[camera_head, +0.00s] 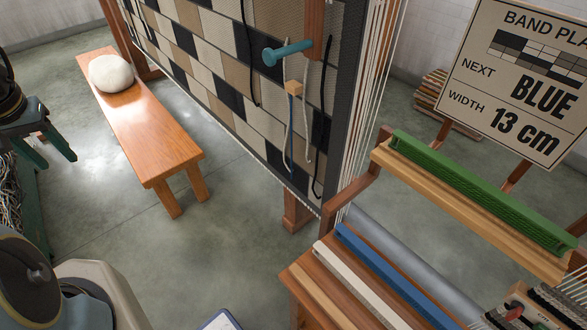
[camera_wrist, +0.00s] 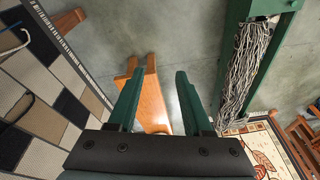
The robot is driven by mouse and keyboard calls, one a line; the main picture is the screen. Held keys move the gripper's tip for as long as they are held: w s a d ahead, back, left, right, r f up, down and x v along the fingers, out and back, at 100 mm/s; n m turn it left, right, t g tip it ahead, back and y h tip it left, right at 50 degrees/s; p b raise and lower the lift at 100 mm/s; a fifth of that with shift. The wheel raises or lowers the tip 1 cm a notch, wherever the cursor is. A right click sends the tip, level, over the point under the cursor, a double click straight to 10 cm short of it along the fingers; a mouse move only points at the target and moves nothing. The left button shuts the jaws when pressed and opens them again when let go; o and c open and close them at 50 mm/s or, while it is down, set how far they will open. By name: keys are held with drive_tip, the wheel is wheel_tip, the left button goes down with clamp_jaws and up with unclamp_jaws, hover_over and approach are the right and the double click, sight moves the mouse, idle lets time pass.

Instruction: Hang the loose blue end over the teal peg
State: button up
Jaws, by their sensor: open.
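The teal peg (camera_head: 288,53) sticks out to the left from a wooden post in front of the patterned weaving. A thin blue end (camera_head: 292,148) hangs down the weaving below a small wooden block (camera_head: 294,88), which is under the peg. The blue end hangs apart from the peg. My gripper (camera_head: 58,161) is at the left of the head view, far from both. In the wrist view my gripper (camera_wrist: 158,80) has its two green fingers apart, with nothing between them.
Black and pale cords hang beside the blue end. A wooden bench (camera_head: 150,125) with a pale round stone or ball (camera_head: 111,73) stands between my gripper and the weaving. A rack with coloured bars (camera_head: 480,190) and a sign (camera_head: 520,80) stand right.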

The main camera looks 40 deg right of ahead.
drive_tip(key=w+d+f+m+t+h+b, duration=0.1)
drive_tip(key=w+d+f+m+h+b, duration=0.25)
drive_tip(key=d+f, duration=0.65)
drive_tip(key=w+d+f+m+h+b, duration=0.2)
drive_tip(key=d+f+m+b, duration=0.3)
drive_tip(key=d+f, duration=0.55)
drive_tip(key=shift+s+d+f+m+g+h+b, duration=1)
drive_tip(key=shift+s+d+f+b, duration=1.15)
drive_tip(key=shift+d, duration=2.65)
drive_tip(key=shift+s+d+f+m+g+h+b, duration=0.55)
drive_tip(key=shift+s+d+f+m+h+b, duration=0.85)
drive_tip(key=shift+s+d+f, duration=2.4)
drive_tip(key=shift+s+d+f+m+g+h+b, duration=0.75)
drive_tip(key=shift+s+d+f+h+b, duration=1.05)
drive_tip(key=shift+d, duration=3.95)
drive_tip(key=shift+w+r, duration=0.35)
drive_tip(key=shift+w, duration=0.05)
drive_tip(key=shift+c, duration=1)
clamp_jaws()
